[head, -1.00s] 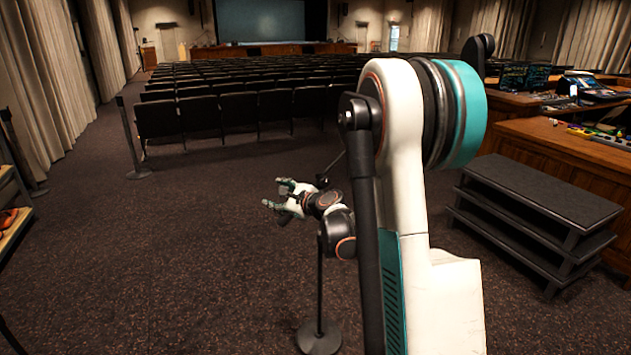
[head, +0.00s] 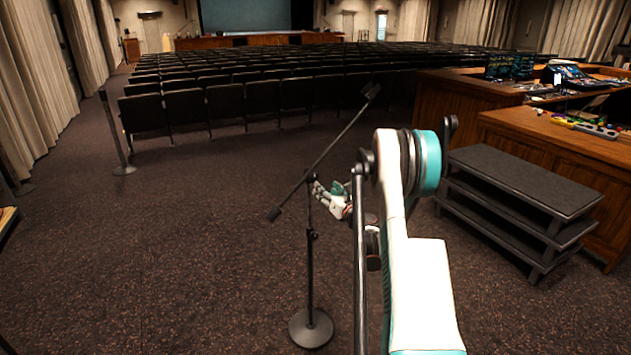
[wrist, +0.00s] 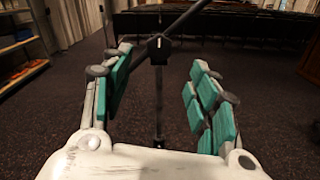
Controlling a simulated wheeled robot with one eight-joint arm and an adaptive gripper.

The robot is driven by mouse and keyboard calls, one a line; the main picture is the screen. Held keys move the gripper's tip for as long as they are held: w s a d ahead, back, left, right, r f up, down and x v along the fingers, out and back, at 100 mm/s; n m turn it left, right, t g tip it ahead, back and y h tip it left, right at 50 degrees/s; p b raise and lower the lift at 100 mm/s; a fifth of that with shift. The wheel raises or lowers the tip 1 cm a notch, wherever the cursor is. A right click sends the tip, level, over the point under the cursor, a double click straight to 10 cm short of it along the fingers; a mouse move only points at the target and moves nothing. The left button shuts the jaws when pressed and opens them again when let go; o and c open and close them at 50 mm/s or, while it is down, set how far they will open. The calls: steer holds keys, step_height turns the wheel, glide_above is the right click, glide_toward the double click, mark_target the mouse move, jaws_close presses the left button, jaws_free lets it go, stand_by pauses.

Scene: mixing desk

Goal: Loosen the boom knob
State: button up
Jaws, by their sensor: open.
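A black microphone stand (head: 310,270) with a round base stands upright on the carpet in the head view. Its long boom (head: 335,150) tilts up to the right, with a dark microphone at the upper end. The dark boom knob (wrist: 158,45) shows at the boom's pivot in the wrist view, between and beyond the two fingers. My gripper (wrist: 158,95) is open, with teal pads on both sides and nothing held between them. In the head view my gripper (head: 328,192) is close by the pivot, just right of the stand. I cannot tell whether a finger touches the knob.
Rows of dark seats (head: 240,100) fill the hall behind the stand. A dark stepped riser (head: 520,185) and wooden desks (head: 550,140) with mixing gear stand at the right. A post (head: 115,135) stands at the left. The carpet around the stand is clear.

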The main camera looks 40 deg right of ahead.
mark_target(315, 178)
steer(key=b+x, duration=0.1)
steer(key=x, duration=0.8)
steer(key=shift+w, duration=0.35)
steer(key=c, duration=1.1)
